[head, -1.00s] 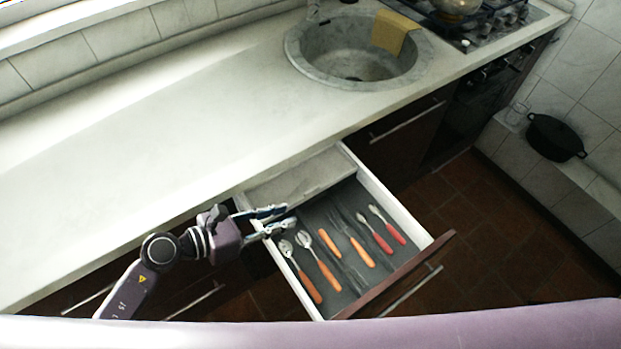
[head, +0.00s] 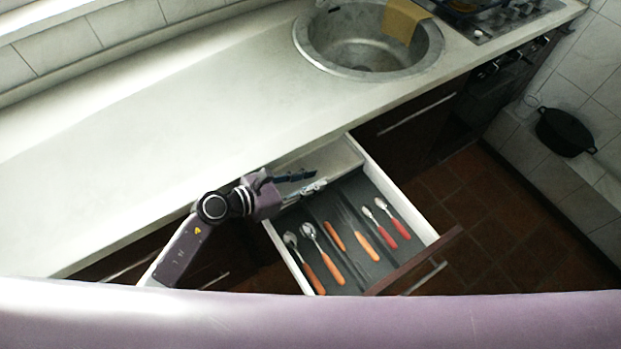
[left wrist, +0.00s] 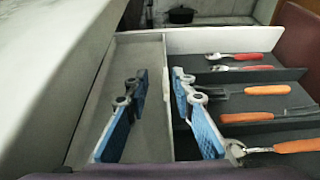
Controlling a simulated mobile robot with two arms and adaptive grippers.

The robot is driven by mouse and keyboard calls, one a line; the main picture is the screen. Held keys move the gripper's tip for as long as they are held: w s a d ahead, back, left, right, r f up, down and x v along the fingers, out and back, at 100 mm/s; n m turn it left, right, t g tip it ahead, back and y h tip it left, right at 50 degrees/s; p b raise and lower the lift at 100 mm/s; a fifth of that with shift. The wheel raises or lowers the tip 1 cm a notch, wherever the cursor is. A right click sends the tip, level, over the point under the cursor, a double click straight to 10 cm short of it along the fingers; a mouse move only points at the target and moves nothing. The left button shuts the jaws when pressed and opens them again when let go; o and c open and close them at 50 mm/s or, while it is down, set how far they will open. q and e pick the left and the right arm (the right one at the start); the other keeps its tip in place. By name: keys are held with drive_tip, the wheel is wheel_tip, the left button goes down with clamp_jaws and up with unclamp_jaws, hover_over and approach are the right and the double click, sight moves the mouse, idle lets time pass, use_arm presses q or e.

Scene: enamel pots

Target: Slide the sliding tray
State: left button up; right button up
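The drawer (head: 400,210) stands pulled out below the counter. A pale grey tray (head: 338,157) spans its rear part, behind the dark cutlery section; I take this as the sliding tray. It looks empty. My left gripper (head: 318,180) is over the tray's front edge, fingers apart. In the left wrist view, the tray (left wrist: 143,60) is on the left, and the open fingers (left wrist: 163,90) lie on either side of its edge wall. I cannot tell whether either finger touches the wall. My right gripper is not in view.
Spoons and other cutlery with orange and red handles (head: 362,240) lie in the dark section (left wrist: 240,80). The counter edge (head: 220,170) runs close behind my left arm. A sink (head: 368,40), a stove (head: 490,15) and a black pot (head: 566,132) are farther off.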

use_arm(q)
drive_tip(key=shift+c, duration=0.6)
clamp_jaws()
drive_tip(key=shift+s+d+p, duration=0.25)
drive_tip(key=shift+s+p, duration=0.05)
drive_tip(key=shift+s, duration=0.1)
drive_tip(key=s+d+p, duration=0.2)
drive_tip(key=s+d, duration=0.1)
drive_tip(key=s, duration=0.2)
drive_tip(key=s+d+p, duration=0.2)
drive_tip(key=s+d, duration=0.2)
drive_tip(key=s, duration=0.1)
drive_tip(key=s+d+p, duration=0.2)
drive_tip(key=s+d, duration=0.1)
drive_tip(key=s, duration=0.2)
drive_tip(key=shift+s+d+p, duration=0.3)
drive_tip(key=shift+s, duration=0.05)
drive_tip(key=shift+s+d, duration=0.35)
drive_tip(key=shift+s, duration=0.25)
